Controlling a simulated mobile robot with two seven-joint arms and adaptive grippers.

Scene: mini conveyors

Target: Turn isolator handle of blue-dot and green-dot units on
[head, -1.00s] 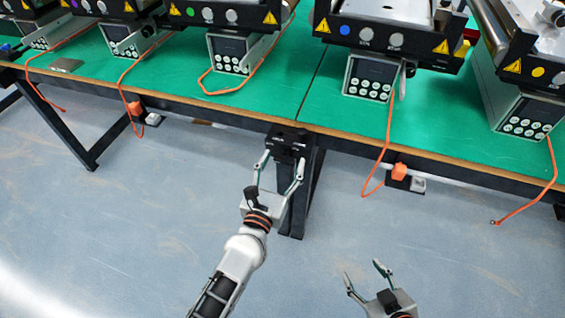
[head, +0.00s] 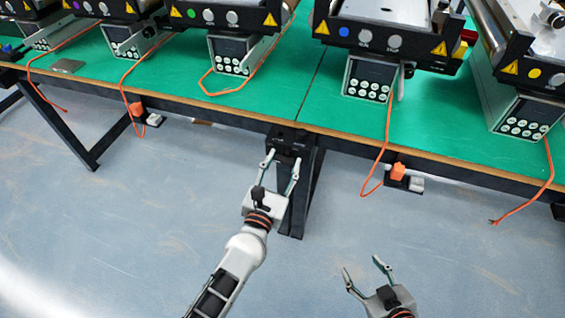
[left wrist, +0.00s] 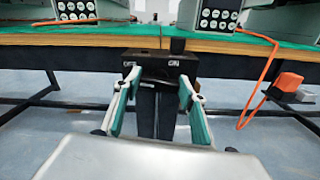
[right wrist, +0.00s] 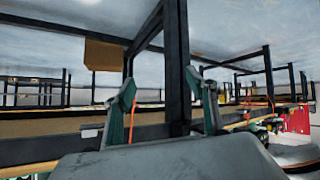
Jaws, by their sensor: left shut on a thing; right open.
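The blue-dot unit (head: 344,31) stands right of centre on the table, and the green-dot unit (head: 191,12) stands to its left. A black isolator box (head: 290,132) hangs at the table's front edge; its labels at the two sides show in the left wrist view (left wrist: 160,62). My left gripper (head: 281,161) is at the box, its fingers on both sides of a dark part that I take as the isolator handle, and shut on it. The handle's exact angle is hard to see. My right gripper (head: 364,274) is open and empty, low over the floor, away from the table.
The green table (head: 300,90) has a wooden front edge. A yellow-dot unit (head: 533,72) stands at the right and a purple-dot unit (head: 102,6) at the left. Orange cables (head: 386,150) hang over the edge. Floor in front is clear.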

